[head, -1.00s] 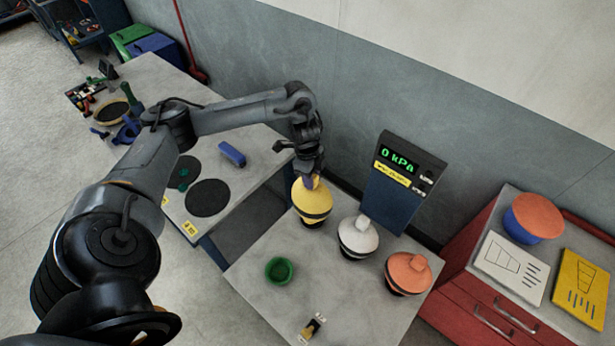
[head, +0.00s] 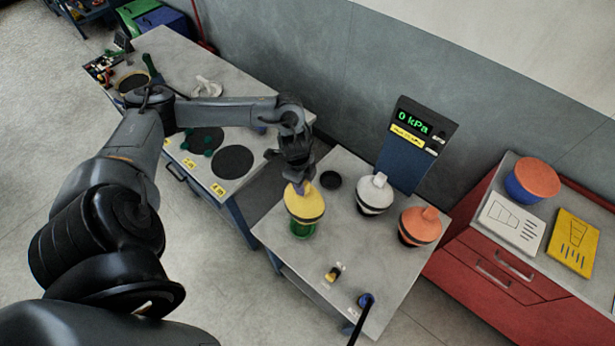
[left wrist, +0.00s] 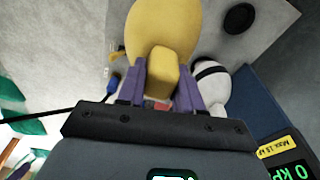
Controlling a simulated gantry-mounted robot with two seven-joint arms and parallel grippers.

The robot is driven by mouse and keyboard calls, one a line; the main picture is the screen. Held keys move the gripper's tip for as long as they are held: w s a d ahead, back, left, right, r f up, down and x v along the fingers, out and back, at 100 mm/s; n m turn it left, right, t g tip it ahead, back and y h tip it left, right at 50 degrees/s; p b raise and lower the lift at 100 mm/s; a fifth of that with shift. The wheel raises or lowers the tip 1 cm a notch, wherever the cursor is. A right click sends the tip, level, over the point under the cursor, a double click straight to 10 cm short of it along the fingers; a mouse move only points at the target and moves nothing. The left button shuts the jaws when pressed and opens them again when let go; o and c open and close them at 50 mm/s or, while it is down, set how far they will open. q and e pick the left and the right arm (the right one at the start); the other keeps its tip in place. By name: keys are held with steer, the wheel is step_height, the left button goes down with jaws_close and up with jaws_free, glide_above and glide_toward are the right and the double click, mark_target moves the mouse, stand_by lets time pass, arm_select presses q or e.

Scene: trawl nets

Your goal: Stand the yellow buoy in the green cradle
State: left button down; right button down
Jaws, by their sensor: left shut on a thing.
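The yellow buoy (head: 304,202), with a dark band low on its body, is upright in my left gripper (head: 299,186). The gripper's purple fingers are shut on the buoy's top knob, which shows between them in the left wrist view (left wrist: 163,75). The green cradle (head: 302,231) stands on the grey table directly beneath the buoy, which hides its opening. The buoy's lower end meets the cradle's rim in the head view. I cannot tell whether it rests in the cradle or hangs just above. My right gripper is not in view.
Behind the cradle is an empty black ring (head: 330,180). To its right stand a white buoy (head: 374,194) and an orange buoy (head: 420,225), below the pressure display (head: 414,145). A small brass-coloured fitting (head: 334,273) and a blue-tipped black rod (head: 364,301) are in front.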

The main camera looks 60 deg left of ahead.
arm_select(q)
steer(key=shift+s+f, duration=0.25)
steer(key=shift+s, duration=0.1)
steer(key=shift+f+b, duration=3.6)
steer(key=shift+f, duration=0.45)
steer(key=shift+f+b, duration=0.4)
steer(key=shift+f, duration=0.35)
steer(key=c, duration=0.8)
jaws_free()
steer(key=shift+o, duration=0.7)
steer(key=r, duration=0.6)
steer(key=a+r, duration=0.1)
steer(key=r, duration=0.2)
steer(key=shift+s+r+b, duration=0.3)
steer(key=shift+r+b, duration=0.05)
steer(key=shift+r, duration=0.05)
steer(key=shift+s+r, duration=0.1)
steer(key=shift+r, duration=0.4)
